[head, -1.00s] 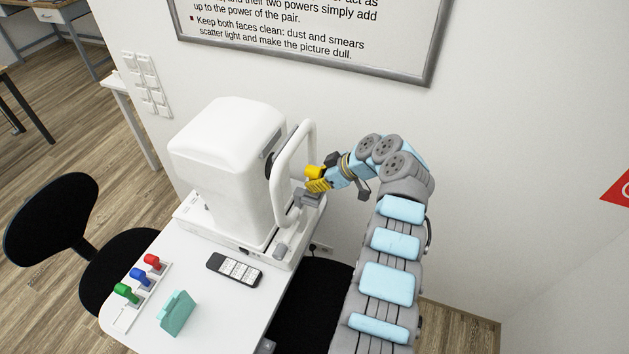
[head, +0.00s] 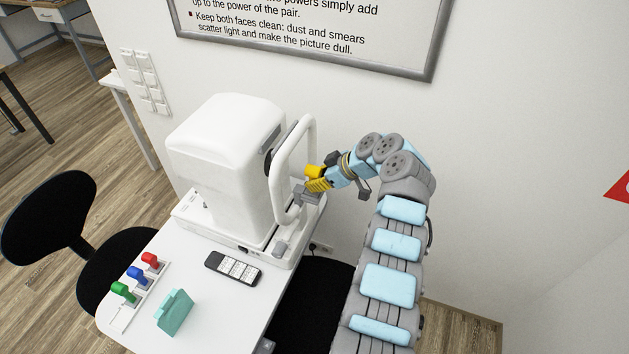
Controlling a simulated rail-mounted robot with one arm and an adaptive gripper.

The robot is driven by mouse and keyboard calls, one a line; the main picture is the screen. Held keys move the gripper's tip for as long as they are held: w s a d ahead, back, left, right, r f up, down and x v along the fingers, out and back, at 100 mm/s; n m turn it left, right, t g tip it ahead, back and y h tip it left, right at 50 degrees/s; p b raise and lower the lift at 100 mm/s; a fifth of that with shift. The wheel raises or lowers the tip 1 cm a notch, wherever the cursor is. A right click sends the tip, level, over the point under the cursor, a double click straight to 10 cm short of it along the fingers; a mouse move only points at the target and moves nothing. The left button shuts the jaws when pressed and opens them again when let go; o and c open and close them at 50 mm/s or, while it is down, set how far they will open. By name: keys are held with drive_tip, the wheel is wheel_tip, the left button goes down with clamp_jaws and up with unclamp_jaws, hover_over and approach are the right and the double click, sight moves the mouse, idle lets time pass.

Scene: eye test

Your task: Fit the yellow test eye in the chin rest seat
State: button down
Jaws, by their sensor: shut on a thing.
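The yellow test eye (head: 314,171) is at the chin rest of the white eye-test machine (head: 222,165). My gripper (head: 318,183) is shut on it, reaching in from the right. The grey chin rest seat (head: 307,195) is just below the eye, inside the white head-rest frame (head: 307,140). The fingers hide part of the eye and the seat, and I cannot tell whether the eye touches the seat.
A rack (head: 124,315) with green, blue and red test eyes stands on the white table (head: 215,310) at the left front. A dark handset (head: 233,268) and a teal holder (head: 174,311) lie nearby. The wall is close behind the machine.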

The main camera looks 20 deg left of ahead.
drive_tip(key=c, duration=1.1)
unclamp_jaws()
drive_tip(key=shift+r, duration=0.1)
drive_tip(key=v, duration=1.2)
